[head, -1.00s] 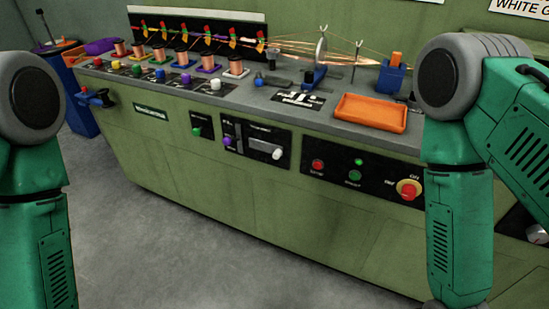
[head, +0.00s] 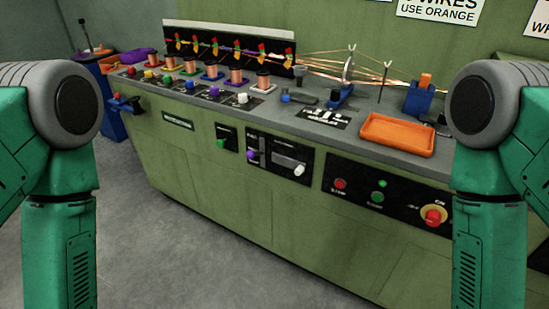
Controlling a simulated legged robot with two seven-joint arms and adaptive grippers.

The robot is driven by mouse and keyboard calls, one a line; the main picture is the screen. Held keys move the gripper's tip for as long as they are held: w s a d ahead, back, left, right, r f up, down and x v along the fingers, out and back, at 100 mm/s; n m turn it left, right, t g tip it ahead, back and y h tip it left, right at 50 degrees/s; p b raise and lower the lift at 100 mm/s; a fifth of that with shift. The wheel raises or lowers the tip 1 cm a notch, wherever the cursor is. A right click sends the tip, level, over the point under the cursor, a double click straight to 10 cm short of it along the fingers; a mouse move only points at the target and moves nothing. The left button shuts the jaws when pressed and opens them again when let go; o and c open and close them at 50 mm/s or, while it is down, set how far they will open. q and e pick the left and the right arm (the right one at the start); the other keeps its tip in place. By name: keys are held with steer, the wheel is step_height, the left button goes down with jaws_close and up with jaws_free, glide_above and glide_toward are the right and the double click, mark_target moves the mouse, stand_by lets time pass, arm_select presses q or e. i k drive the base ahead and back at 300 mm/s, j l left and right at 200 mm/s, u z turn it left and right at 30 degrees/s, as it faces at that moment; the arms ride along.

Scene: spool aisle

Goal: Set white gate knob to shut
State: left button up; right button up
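A small white knob (head: 243,98) sits at the right end of a row of coloured knobs on the grey bench top, in front of the rightmost copper spool (head: 263,80). It is too small for me to tell its setting. Both my arms hang at the left and right edges of the head view, well in front of the bench. My grippers are below the picture, so their state is hidden.
The green bench's front carries a panel with a white-ended lever (head: 299,169) and a red stop knob (head: 433,215). An orange tray (head: 398,134) lies on top, right of a blue fixture (head: 341,96). The grey floor (head: 200,250) before the bench is clear.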

mark_target(300, 167)
steer(key=i+j, duration=0.15)
steer(key=j, duration=0.2)
steer(key=i+j, duration=0.1)
steer(key=j, duration=0.25)
steer(key=i+j, duration=0.15)
steer(key=j, duration=0.25)
steer(key=i+j, duration=0.15)
steer(key=j, duration=0.2)
